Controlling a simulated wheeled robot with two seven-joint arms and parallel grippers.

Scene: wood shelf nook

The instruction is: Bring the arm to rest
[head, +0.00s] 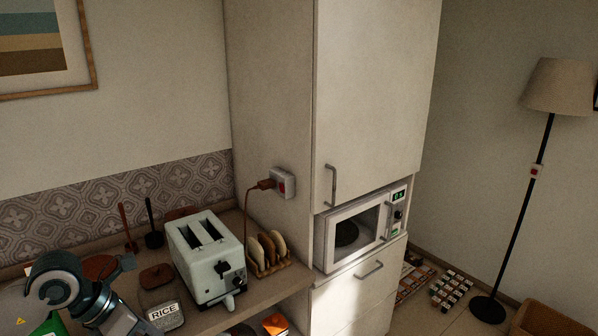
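A grey and dark jointed part of my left arm shows at the lower left corner of the head view, in front of the counter. It runs down past the bottom edge, and I do not make out gripper fingers on it. My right arm and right gripper do not show.
The wooden counter (283,283) holds a pale toaster (207,262), a bread rack (268,255) and a RICE jar (162,310). A tall cabinet (370,90) with a microwave (360,228) stands right of it. A floor lamp (521,205) stands far right.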

